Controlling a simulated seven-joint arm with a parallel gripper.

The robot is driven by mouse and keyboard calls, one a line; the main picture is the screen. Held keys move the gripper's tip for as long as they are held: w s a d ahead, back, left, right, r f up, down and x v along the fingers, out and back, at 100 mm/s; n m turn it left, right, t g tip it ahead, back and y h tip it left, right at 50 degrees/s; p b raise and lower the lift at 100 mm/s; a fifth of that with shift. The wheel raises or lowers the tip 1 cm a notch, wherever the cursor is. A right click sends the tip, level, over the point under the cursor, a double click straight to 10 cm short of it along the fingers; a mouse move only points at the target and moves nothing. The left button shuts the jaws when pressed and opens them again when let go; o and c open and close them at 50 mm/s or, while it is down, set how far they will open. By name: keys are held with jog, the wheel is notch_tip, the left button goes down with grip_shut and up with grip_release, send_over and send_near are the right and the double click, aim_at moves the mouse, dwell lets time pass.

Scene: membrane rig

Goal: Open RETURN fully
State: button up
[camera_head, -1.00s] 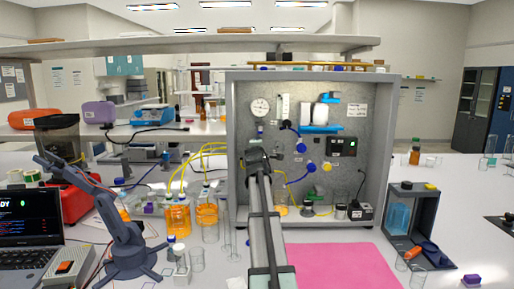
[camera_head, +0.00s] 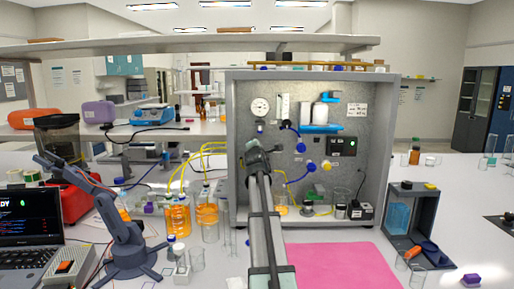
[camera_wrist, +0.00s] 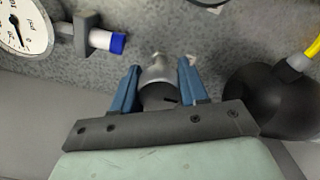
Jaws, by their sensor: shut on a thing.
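My gripper (camera_wrist: 158,78) has its two blue fingers on either side of a grey metal cylindrical knob (camera_wrist: 157,72) at the panel, and is shut on it. The fingers hide part of the knob's sides. No RETURN label is legible, so I cannot confirm by name which valve this is. In the head view, my gripper (camera_head: 256,147) is at the left part of the rig's grey back panel (camera_head: 345,180), below the round gauge (camera_head: 260,107). My arm hides the knob there.
In the wrist view, a fitting with a blue end (camera_wrist: 108,41) is at upper left and a dark round body (camera_wrist: 272,100) is close at right. Orange-filled bottles (camera_head: 178,217) stand left of the rig.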

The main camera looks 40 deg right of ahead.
jog(key=o, duration=1)
jog(key=shift+o, duration=0.2)
jog(key=v, duration=1.4)
jog(key=shift+w, duration=0.1)
